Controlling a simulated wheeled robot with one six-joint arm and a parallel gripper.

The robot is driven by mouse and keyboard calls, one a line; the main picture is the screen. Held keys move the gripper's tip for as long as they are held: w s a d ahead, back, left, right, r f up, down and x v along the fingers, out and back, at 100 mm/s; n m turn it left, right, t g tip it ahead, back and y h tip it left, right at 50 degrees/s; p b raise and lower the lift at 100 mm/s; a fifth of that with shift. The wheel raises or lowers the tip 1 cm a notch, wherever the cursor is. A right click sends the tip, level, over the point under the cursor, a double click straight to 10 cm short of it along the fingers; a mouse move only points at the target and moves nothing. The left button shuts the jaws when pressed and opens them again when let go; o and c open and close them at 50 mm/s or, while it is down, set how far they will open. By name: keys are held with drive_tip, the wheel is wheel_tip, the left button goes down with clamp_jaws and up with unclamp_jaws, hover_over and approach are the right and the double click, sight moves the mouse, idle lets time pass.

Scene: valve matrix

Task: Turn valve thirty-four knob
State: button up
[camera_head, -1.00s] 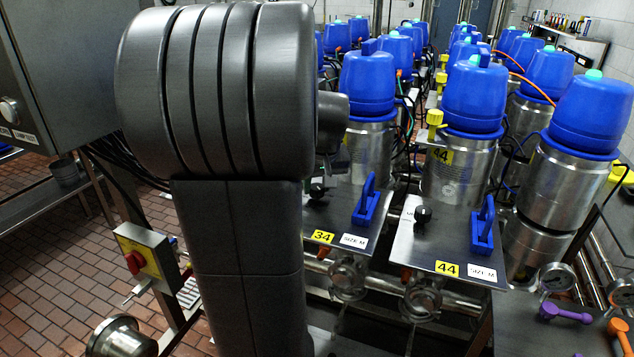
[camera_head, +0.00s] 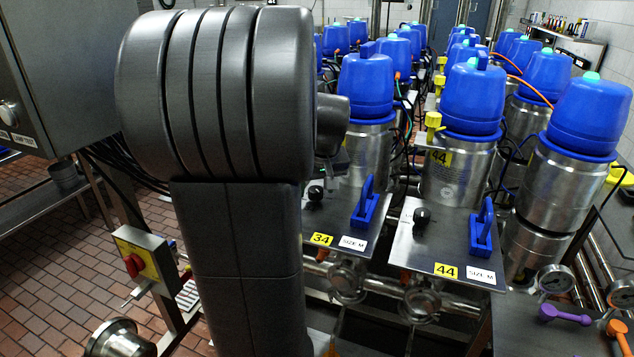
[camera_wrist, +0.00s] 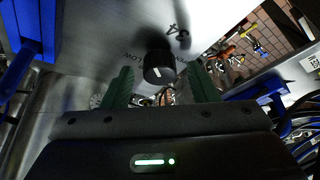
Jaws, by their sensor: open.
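The valve 34 knob (camera_head: 316,194) is a small black round knob on a metal plate (camera_head: 335,215) that carries a yellow 34 label (camera_head: 321,239). In the wrist view the knob (camera_wrist: 158,66) has a white pointer mark and sits just beyond the fingertips, between their lines. My gripper (camera_wrist: 160,88) has two green ribbed fingers, spread apart and empty. The knob appears apart from both fingers. In the head view my gripper is mostly hidden behind my dark arm.
A blue handle (camera_head: 365,203) stands on the same plate to the knob's right. The neighbouring plate has a 44 label (camera_head: 446,271), its own black knob (camera_head: 422,216) and a blue handle (camera_head: 482,230). Blue-capped steel valves (camera_head: 367,90) stand behind. Another blue part (camera_wrist: 30,35) is at the left in the wrist view.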

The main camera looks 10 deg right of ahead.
drive_tip(key=b+v, duration=0.1)
drive_tip(key=v, duration=1.3)
drive_tip(key=shift+w+f, duration=0.1)
drive_tip(key=p+x, duration=0.1)
drive_tip(key=x, duration=1.2)
drive_tip(key=shift+w+f, duration=0.1)
drive_tip(key=shift+f, duration=0.3)
